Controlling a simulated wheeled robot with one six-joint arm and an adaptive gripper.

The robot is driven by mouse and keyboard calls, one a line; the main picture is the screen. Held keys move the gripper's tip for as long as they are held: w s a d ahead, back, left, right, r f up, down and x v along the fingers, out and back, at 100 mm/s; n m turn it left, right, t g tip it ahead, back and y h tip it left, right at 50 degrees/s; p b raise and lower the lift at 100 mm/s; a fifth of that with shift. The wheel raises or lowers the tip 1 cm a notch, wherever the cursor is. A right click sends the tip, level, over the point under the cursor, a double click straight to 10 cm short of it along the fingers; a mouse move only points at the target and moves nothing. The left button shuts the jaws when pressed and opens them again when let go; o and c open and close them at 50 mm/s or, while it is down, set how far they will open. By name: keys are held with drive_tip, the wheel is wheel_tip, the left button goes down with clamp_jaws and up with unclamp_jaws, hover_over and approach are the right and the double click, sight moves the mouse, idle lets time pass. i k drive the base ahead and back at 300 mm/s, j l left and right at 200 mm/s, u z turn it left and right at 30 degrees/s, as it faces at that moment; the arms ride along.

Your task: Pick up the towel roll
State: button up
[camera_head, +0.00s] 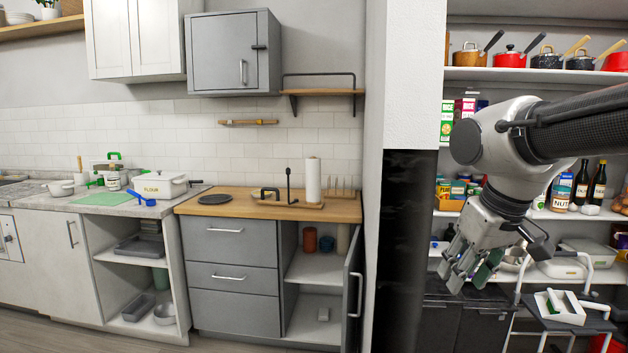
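The towel roll (313,180) is a white upright cylinder on the wooden countertop (232,205), toward its right part. It appears to stand on a low wooden tray or board. My gripper (466,278) hangs at the right of the view, pointing down and to the left, in front of the pantry shelves. It is well to the right of the towel roll and apart from it. Its fingers look spread, with nothing clearly held between them. A dark green patch shows by one finger; I cannot tell what it is.
A dark dividing wall (400,240) stands between my gripper and the counter. The cabinet door (354,285) below the counter is open. A dark plate (215,199) and a dark upright holder (289,185) are left of the roll. A wooden rack (343,188) is close on its right.

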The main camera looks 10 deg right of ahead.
sight(313, 166)
drive_tip(key=i+j+z, duration=0.15)
drive_tip(key=j, duration=0.2)
drive_tip(key=i+j+z, duration=0.1)
drive_tip(key=i+j, duration=0.2)
drive_tip(key=i+j+z, duration=0.15)
drive_tip(key=j, duration=0.3)
drive_tip(key=i+j+z, duration=0.1)
drive_tip(key=j, duration=0.3)
drive_tip(key=i+j+z, duration=0.45)
drive_tip(key=i+j, duration=0.35)
drive_tip(key=i+j+z, duration=0.25)
drive_tip(key=i+j, duration=0.65)
drive_tip(key=i+j+z, duration=0.1)
drive_tip(key=i+j, duration=0.3)
drive_tip(key=i, duration=0.15)
